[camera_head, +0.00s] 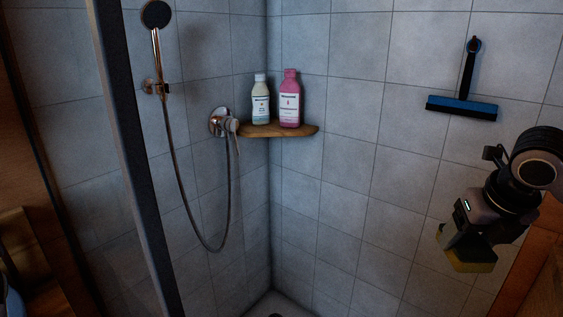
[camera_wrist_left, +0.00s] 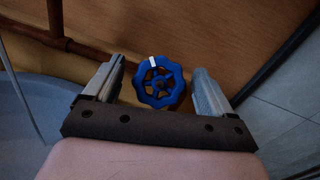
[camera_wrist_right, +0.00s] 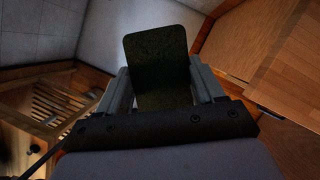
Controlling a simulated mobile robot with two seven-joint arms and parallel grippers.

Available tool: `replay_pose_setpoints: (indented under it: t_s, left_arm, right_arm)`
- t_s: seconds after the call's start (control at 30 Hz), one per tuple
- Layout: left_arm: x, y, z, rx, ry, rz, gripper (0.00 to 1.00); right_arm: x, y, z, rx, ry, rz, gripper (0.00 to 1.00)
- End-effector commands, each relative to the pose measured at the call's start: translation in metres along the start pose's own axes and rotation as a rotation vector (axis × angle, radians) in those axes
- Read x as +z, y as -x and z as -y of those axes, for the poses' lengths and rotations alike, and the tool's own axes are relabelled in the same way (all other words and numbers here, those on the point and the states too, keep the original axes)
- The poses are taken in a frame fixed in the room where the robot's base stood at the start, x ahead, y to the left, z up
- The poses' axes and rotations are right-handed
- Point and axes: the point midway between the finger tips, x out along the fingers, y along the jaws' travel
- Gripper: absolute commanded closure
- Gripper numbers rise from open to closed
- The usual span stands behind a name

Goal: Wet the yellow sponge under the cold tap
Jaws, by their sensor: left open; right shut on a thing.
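The yellow sponge (camera_head: 472,265) is in my right gripper (camera_head: 452,240) at the right of the head view, in front of the tiled wall. In the right wrist view the sponge (camera_wrist_right: 155,62) looks dark and stands up between the fingers of my right gripper (camera_wrist_right: 160,80), which are shut on it. My left gripper (camera_wrist_left: 160,72) is open, with a blue handwheel (camera_wrist_left: 148,96) on a copper pipe between its fingers. The wheel has a white mark on its rim. I cannot tell whether the fingers touch it. No running water shows.
A hand shower (camera_head: 156,15) with a hose and a mixer (camera_head: 222,123) is on the tiled wall. A corner shelf (camera_head: 278,130) holds a white bottle (camera_head: 260,102) and a pink bottle (camera_head: 290,102). A squeegee (camera_head: 463,106) hangs at right. A dark-framed screen edge (camera_head: 133,170) stands left.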

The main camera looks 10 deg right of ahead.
Motion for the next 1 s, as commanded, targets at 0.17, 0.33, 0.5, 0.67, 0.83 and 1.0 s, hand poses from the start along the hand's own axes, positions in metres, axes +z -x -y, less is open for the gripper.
replay_pose_setpoints:
  t_s: [0.17, 0.33, 0.5, 0.67, 0.83, 1.0]
  left_arm:
    - [0.001, -0.001, -0.003, 0.000, -0.001, 0.000, 0.16]
    - [0.001, -0.001, -0.003, 0.000, 0.000, 0.000, 0.16]
    - [0.001, -0.001, -0.003, 0.000, 0.000, 0.000, 0.35]
    - [0.001, -0.001, -0.003, 0.000, 0.000, 0.000, 0.68]
    - [0.002, -0.001, -0.003, -0.004, -0.009, 0.000, 0.68]
    - [0.005, -0.001, -0.003, -0.025, -0.053, -0.001, 0.68]
  right_arm:
    - [0.000, 0.001, 0.000, 0.000, 0.000, 0.000, 0.57]
    - [0.000, 0.001, 0.000, 0.000, 0.000, 0.000, 0.57]
    - [0.000, 0.001, 0.000, 0.000, 0.000, 0.000, 0.57]
    - [0.000, 0.001, 0.000, 0.000, 0.000, 0.000, 0.57]
    - [0.002, 0.004, 0.000, 0.000, 0.000, 0.000, 0.57]
    - [0.007, 0.018, 0.000, 0.000, 0.000, 0.000, 0.57]
